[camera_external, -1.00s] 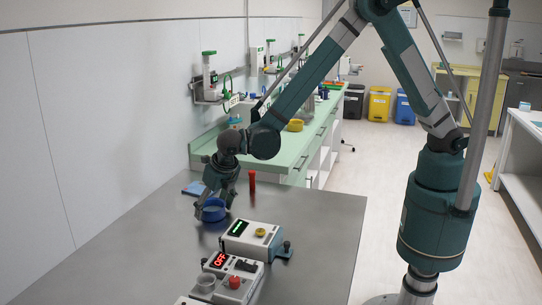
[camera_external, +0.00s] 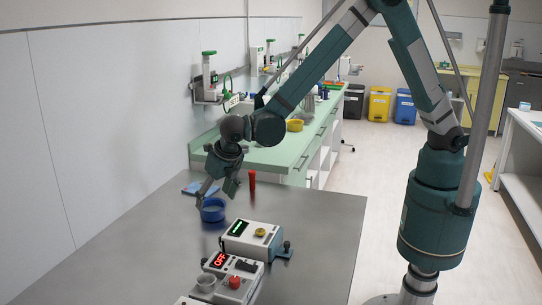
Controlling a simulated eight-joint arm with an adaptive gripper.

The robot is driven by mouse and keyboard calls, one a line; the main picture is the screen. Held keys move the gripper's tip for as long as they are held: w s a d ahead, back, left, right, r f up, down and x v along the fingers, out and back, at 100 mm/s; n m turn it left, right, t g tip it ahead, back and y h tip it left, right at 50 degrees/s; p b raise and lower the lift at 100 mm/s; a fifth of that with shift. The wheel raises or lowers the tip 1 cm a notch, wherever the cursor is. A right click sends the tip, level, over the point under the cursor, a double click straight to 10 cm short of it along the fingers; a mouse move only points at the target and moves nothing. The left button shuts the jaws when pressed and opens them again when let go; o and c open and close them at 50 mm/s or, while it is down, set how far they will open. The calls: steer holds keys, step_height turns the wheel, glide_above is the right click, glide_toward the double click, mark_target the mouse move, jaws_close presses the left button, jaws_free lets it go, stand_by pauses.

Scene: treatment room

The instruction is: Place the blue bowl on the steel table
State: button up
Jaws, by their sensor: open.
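The blue bowl (camera_external: 213,210) sits upright on the steel table (camera_external: 318,215), left of the white devices. My gripper (camera_external: 215,190) is open just above the bowl, with its fingers pointing down. One finger reaches down near the bowl's left rim; I cannot tell whether it touches. The other finger is above the bowl's right side.
A white device with a green display (camera_external: 251,240) and one with a red display (camera_external: 232,272) stand in front of the bowl. A red tube (camera_external: 252,183) stands behind it at right. A blue flat item (camera_external: 194,188) lies at the back left. The table's right side is clear.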

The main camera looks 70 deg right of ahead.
steer(key=v, duration=0.7)
steer(key=shift+r+p, duration=0.15)
steer(key=shift+p, duration=0.2)
stand_by(0.5)
steer(key=s+d+r+m, duration=0.4)
steer(key=d+r+m, duration=0.15)
steer(key=d, duration=0.25)
steer(key=s+d+r+m+y, duration=0.1)
steer(key=s+d+r+m, duration=0.3)
steer(key=d+r, duration=0.3)
steer(key=s+d+r+m, duration=0.4)
steer(key=d+r+m, duration=0.1)
steer(key=d, duration=0.4)
steer(key=s+d+m+t, duration=0.1)
steer(key=s+d+m, duration=0.7)
steer(key=s, duration=0.3)
steer(key=s+d+m+t, duration=0.2)
steer(key=s+d+m, duration=0.5)
steer(key=s+m, duration=0.2)
steer(key=shift+s+d+r+y, duration=0.25)
steer(key=shift+s+d+y, duration=0.15)
steer(key=shift+s, duration=0.75)
